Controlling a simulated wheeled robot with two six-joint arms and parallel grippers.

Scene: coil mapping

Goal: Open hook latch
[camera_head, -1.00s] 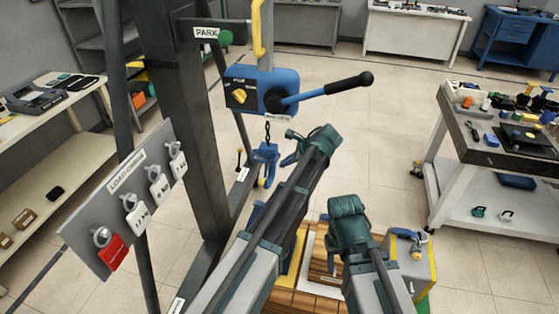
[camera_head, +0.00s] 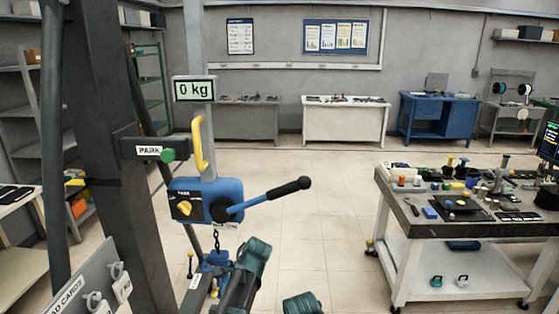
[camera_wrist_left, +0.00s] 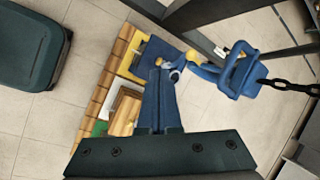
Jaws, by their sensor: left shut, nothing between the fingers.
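The blue hook (camera_head: 216,259) hangs by a short chain below the blue hoist unit (camera_head: 205,200). In the left wrist view the hook (camera_wrist_left: 238,74) is on the right, with its chain going off to the right and a yellow piece (camera_wrist_left: 221,63) in its opening. My left gripper (camera_wrist_left: 172,70) is shut and empty, its blue fingertips close to the hook's lower end. I cannot tell whether they touch it. In the head view my left wrist hides the fingertips. My right arm's end (camera_head: 301,304) shows at the bottom edge, its fingers hidden.
The hoist has a lever with a black grip (camera_head: 290,188) and a yellow knob (camera_head: 184,207). A display (camera_head: 195,89) reads 0 kg. A dark post (camera_head: 105,130) stands left. A wooden pallet (camera_wrist_left: 105,90) lies below. A tool bench (camera_head: 440,235) stands right.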

